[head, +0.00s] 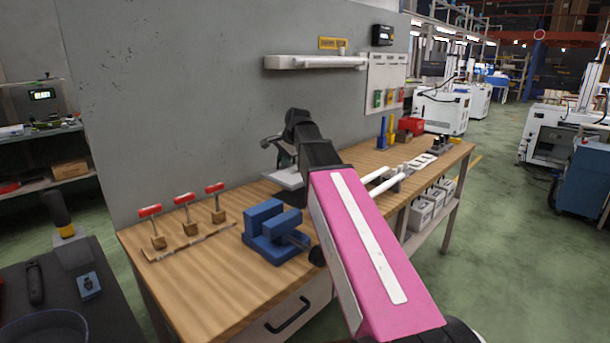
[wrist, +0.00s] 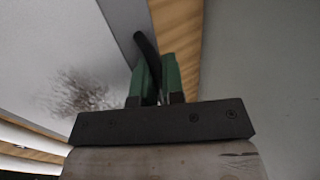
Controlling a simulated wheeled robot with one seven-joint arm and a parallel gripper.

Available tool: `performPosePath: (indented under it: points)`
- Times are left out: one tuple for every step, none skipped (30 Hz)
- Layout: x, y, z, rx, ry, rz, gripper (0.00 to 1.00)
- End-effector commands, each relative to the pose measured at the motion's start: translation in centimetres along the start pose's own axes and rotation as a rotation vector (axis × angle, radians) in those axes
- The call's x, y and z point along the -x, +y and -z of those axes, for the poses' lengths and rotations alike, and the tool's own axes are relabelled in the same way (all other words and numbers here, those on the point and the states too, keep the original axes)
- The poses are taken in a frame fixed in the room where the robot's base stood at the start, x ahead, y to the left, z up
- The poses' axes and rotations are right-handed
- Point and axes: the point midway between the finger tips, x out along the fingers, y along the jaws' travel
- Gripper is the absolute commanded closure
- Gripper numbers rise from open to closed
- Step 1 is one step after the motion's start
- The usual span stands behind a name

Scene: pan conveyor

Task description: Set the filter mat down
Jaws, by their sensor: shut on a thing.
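My gripper (wrist: 157,82) has green fingers and is shut on a thin, dark, curved piece, which I take to be the filter mat (wrist: 146,48). The piece sticks out past the fingertips, and its lower part is hidden between them. In the head view my gripper (head: 283,160) is at the back of the wooden workbench, over a light grey plate (head: 288,180), and partly hidden by my arm. The wrist view shows a grey surface with a dark smudge on the left. I cannot tell whether the piece touches anything.
A blue vise (head: 268,236) and red-handled clamps (head: 185,212) stand on the workbench (head: 200,285), left of my arm. White rods, blue and yellow upright pieces (head: 387,132) and a red box (head: 411,126) are to the right. A grey wall with a white shelf (head: 315,62) rises behind.

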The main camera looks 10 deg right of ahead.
Motion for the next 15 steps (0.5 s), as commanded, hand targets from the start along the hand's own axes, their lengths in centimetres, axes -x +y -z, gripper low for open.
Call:
performPosePath:
  points:
    - [-0.7, 0.3, 1.3, -0.004, 0.0, -0.002, 1.0]
    - [-1.0, 0.5, 1.9, -0.003, 0.0, -0.002, 1.0]
    - [-1.4, 0.6, 2.6, -0.002, 0.0, -0.002, 1.0]
    - [-1.6, 0.8, 3.2, -0.003, 0.001, -0.002, 1.0]
    - [-1.9, 1.0, 3.7, -0.003, 0.001, -0.002, 1.0]
    - [-2.2, 1.1, 4.3, -0.002, 0.001, -0.001, 1.0]
    - [-2.5, 1.2, 4.6, -0.001, 0.0, -0.001, 1.0]
    - [-2.6, 1.4, 5.0, -0.002, 0.0, -0.001, 1.0]
    - [-2.8, 1.5, 5.3, -0.002, 0.0, -0.001, 1.0]
    - [-2.9, 1.6, 5.6, -0.002, 0.0, 0.0, 1.0]
    - [-3.0, 1.6, 5.7, -0.001, 0.0, 0.0, 1.0]
    - [-3.0, 1.7, 5.9, -0.001, 0.0, 0.0, 1.0]
    - [-3.1, 1.7, 5.9, 0.0, 0.0, 0.0, 1.0]
    - [-3.2, 1.8, 6.0, 0.0, 0.0, 0.0, 1.0]
    - [-3.4, 1.9, 6.0, 0.0, 0.0, 0.0, 1.0]
